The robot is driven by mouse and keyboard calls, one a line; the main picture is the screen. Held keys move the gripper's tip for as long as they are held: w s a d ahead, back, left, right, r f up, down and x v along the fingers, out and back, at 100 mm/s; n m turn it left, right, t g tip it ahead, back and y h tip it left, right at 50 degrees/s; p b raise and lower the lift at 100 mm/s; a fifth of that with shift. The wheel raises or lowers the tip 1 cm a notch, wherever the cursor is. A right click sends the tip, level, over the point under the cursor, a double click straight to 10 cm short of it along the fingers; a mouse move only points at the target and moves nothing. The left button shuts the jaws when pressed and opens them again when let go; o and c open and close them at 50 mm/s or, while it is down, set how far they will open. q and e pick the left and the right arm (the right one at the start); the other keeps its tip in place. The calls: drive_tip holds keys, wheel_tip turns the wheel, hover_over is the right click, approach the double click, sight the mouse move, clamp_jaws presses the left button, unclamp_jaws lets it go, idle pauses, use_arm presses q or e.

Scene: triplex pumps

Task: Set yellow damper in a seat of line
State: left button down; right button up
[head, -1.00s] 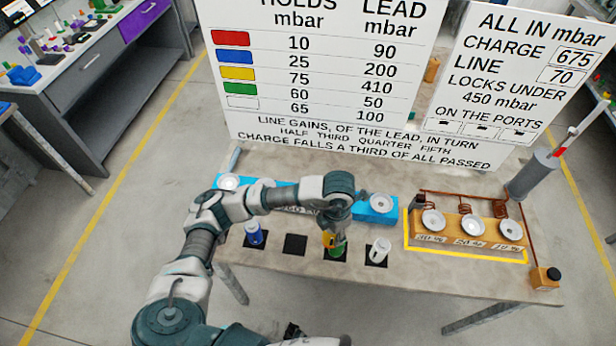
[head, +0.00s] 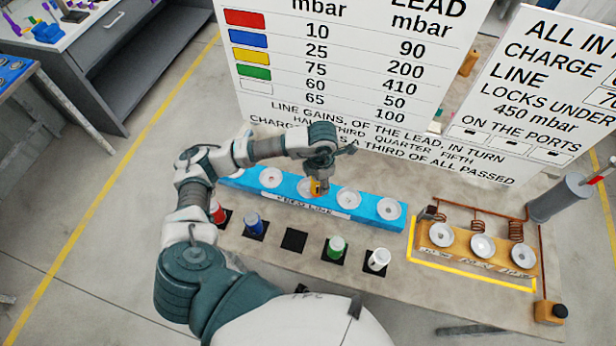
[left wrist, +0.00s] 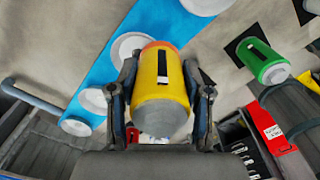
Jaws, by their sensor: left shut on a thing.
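The yellow damper (head: 315,187) is held in my left gripper (head: 318,181) over the middle of the blue line bar (head: 372,221). In the left wrist view, the damper (left wrist: 162,82) sits between the two fingers (left wrist: 160,100), which are shut on its sides. It has an orange end, a grey end and a dark stripe with a white mark. White round seats show on the bar (head: 349,199), and the one behind the damper is partly hidden. I cannot tell whether the damper touches a seat. My right gripper is not in view.
On black pads in front stand a red damper (head: 217,212), a blue one (head: 253,225), a green one (head: 336,247) and a white one (head: 377,260). One pad (head: 294,240) is bare. An orange block (head: 462,262) with three seats and copper coils stands at right. Signboards (head: 350,70) rise behind.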

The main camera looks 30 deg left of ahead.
use_arm(q)
drive_tip(key=a, duration=0.1)
drive_tip(key=w+a, duration=0.1)
drive_tip(key=a, duration=0.1)
drive_tip(key=shift+f+p, duration=0.15)
drive_tip(key=shift+p, duration=0.15)
drive_tip(key=shift+f, duration=0.15)
drive_tip(key=shift+s+f, duration=0.1)
drive_tip(key=shift+f, duration=0.25)
wheel_tip(320, 180, down, 2)
drive_tip(key=shift+a+f+p, duration=0.1)
drive_tip(key=shift+f+p, duration=0.05)
drive_tip(key=shift+p, duration=0.25)
drive_tip(key=shift+a+f, duration=0.2)
drive_tip(key=shift+a, duration=0.05)
drive_tip(key=c, duration=0.7)
unclamp_jaws()
drive_tip(key=shift+a, duration=0.1)
drive_tip(key=shift+o, duration=1)
drive_tip(key=shift+d+r, duration=0.3)
wheel_tip(320, 180, up, 12)
drive_tip(key=b, duration=0.1)
drive_tip(key=shift+f+b, duration=0.2)
drive_tip(key=shift+b, duration=0.1)
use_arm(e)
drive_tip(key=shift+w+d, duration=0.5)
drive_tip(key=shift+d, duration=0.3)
